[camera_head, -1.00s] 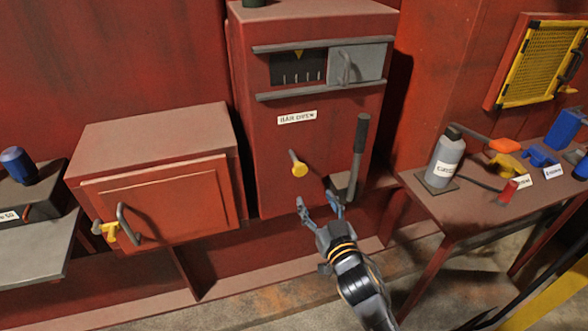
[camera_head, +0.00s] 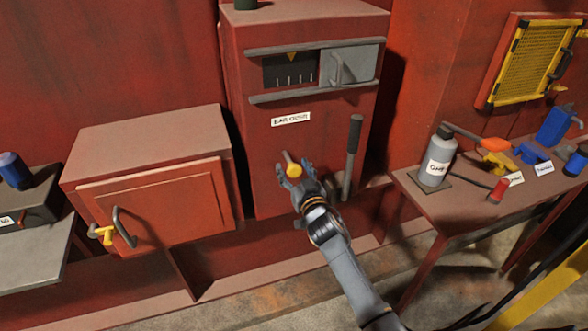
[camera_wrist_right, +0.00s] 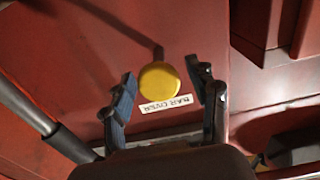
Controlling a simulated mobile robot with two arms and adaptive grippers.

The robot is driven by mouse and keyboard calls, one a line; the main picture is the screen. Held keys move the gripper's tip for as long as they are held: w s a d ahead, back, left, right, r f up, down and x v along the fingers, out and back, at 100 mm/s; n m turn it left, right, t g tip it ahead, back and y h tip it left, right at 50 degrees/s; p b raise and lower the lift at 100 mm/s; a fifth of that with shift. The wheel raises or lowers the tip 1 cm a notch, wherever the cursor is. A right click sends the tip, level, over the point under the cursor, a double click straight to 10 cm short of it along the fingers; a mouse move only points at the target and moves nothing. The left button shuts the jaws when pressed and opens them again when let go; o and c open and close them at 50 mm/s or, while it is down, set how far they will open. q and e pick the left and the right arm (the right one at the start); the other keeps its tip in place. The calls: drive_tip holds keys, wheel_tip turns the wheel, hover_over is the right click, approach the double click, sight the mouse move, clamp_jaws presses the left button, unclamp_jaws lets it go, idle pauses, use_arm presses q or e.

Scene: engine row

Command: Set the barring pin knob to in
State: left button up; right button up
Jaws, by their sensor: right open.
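The barring pin knob (camera_head: 294,170) is a yellow round knob on a short rod, standing out from the front of the red cabinet below the "BAR OVER" label (camera_head: 290,119). My right gripper (camera_head: 295,172) is open at the knob in the head view. In the right wrist view the yellow knob (camera_wrist_right: 159,82) lies between the two open fingers (camera_wrist_right: 165,90), with a visible gap on each side. I cannot tell how far the knob reaches in between the fingers. My left gripper is not in view.
A dark upright lever (camera_head: 353,155) stands just right of my right gripper. A red box with a handled door (camera_head: 160,210) is at the left. A side table (camera_head: 440,205) at the right holds a grey bottle (camera_head: 437,160) and several tools.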

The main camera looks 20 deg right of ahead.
sight(290, 160)
clamp_jaws()
drive_tip(key=shift+w+a+f+b, duration=0.1)
drive_tip(key=shift+w+b, duration=0.9)
drive_tip(key=shift+w, duration=0.85)
unclamp_jaws()
drive_tip(key=shift+s, duration=0.15)
drive_tip(key=s, duration=1.1)
drive_tip(key=shift+s+d, duration=0.25)
drive_tip(key=shift+s, duration=0.15)
